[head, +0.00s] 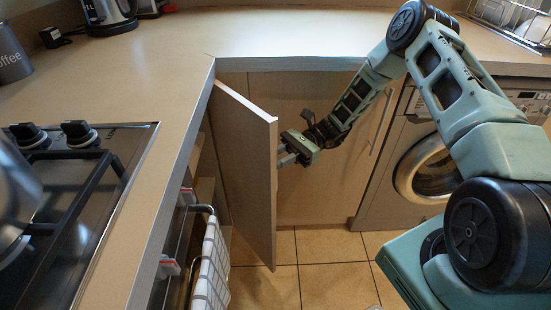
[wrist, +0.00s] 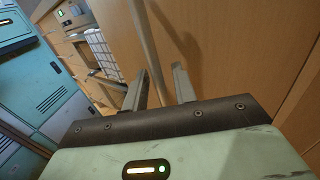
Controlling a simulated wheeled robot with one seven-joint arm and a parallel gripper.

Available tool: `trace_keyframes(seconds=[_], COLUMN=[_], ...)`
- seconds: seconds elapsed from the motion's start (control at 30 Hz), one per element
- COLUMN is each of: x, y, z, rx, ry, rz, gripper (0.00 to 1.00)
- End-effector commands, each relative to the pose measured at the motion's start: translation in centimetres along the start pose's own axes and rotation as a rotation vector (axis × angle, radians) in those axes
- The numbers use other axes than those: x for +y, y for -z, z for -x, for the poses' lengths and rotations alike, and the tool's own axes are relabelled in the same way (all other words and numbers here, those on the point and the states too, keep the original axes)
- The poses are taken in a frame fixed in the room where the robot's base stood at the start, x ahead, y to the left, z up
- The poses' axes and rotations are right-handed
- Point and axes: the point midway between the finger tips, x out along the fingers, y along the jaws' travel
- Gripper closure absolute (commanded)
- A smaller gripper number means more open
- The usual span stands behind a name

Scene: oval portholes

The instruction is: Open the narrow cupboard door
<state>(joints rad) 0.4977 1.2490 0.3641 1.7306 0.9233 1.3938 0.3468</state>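The narrow cupboard door (head: 246,170) is a pale wood panel standing well open, swung out towards the head camera at the corner under the worktop. My gripper (head: 284,158) is at the right side of this door, close to its free edge. In the wrist view my gripper (wrist: 161,80) has its two grey fingers apart, pointing at a wood panel. A long slim bar handle (wrist: 149,35) runs down between the fingertips. Gaps seem to show on both sides of the bar, and I cannot tell whether a finger touches it. In the head view the handle is hidden.
Behind my gripper is a wider closed cupboard front (head: 310,190). A washing machine (head: 425,165) stands right. The tiled floor (head: 320,270) is clear.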

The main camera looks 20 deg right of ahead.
Motion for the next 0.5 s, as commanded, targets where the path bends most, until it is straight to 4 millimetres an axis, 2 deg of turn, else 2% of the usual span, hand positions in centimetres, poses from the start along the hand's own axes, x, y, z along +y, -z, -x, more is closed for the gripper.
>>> trace_keyframes(seconds=[0.17,0.5], x=[0.0,0.0], y=[-0.8,-6.9], z=[0.0,0.1], rx=[0.001,0.001], ry=[0.000,0.000], rz=[0.001,0.003], gripper=[0.73,0.73])
